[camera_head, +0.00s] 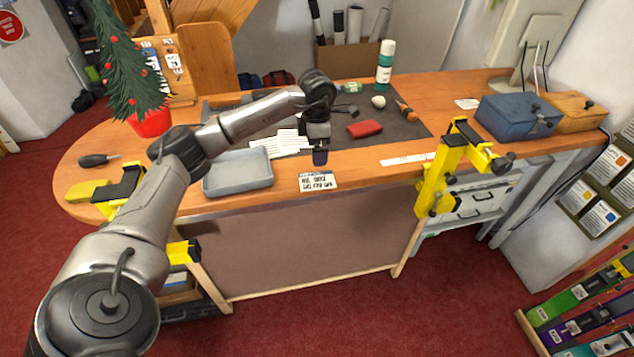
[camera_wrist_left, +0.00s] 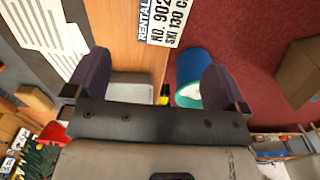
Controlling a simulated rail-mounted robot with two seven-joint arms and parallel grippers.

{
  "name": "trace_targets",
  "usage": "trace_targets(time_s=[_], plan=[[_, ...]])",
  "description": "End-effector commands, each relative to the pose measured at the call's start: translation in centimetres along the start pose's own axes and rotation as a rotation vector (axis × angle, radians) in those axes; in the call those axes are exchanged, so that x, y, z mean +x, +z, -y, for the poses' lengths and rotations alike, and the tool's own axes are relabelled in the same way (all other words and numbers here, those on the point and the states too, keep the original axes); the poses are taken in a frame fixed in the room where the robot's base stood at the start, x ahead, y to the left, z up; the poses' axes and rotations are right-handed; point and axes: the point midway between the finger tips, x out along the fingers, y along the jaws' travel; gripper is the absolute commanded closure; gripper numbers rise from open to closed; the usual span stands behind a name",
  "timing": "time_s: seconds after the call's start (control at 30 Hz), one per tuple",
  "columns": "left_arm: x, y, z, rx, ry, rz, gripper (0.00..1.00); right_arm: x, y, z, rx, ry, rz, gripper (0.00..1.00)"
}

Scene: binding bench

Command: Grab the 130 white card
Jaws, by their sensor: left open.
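The white card (camera_head: 318,181) with black print lies flat at the front edge of the wooden bench, right of the grey tray. In the left wrist view the card (camera_wrist_left: 163,22) reads "RENTAL NO. 902 SKI 130", with its end cut off by the frame. My left gripper (camera_head: 320,156) is above the bench just behind the card. In the left wrist view my left gripper (camera_wrist_left: 157,80) has its fingers wide apart with nothing held between them. My right gripper is not in view.
A grey tray (camera_head: 238,187) sits left of the card, with white sheets (camera_head: 282,143) behind it. A red block (camera_head: 365,128) lies on the dark mat (camera_head: 408,128). A yellow clamp (camera_head: 437,180) grips the front edge at right. The bench between card and clamp is mostly clear.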

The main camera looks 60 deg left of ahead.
Motion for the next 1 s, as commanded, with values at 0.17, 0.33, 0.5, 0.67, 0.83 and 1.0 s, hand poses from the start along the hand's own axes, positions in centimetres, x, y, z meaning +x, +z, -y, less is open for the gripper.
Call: trace_targets(time_s=[0.17,0.33,0.5,0.67,0.83,1.0], plan=[[3.2,0.0,0.1,0.002,-0.003,-0.001,0.00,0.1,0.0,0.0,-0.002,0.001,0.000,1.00],[4.9,0.1,0.1,0.002,-0.002,0.001,0.00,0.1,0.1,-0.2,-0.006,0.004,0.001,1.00],[5.6,0.1,0.1,0.003,-0.002,0.002,0.00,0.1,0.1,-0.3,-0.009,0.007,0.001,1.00],[7.1,0.0,0.3,0.003,-0.005,0.000,0.00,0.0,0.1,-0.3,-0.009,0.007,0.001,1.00],[9.4,0.1,0.5,0.002,-0.004,0.001,0.00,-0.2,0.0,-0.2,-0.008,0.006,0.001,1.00],[10.6,0.1,0.4,0.002,-0.003,0.002,0.00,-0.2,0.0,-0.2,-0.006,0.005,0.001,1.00]])
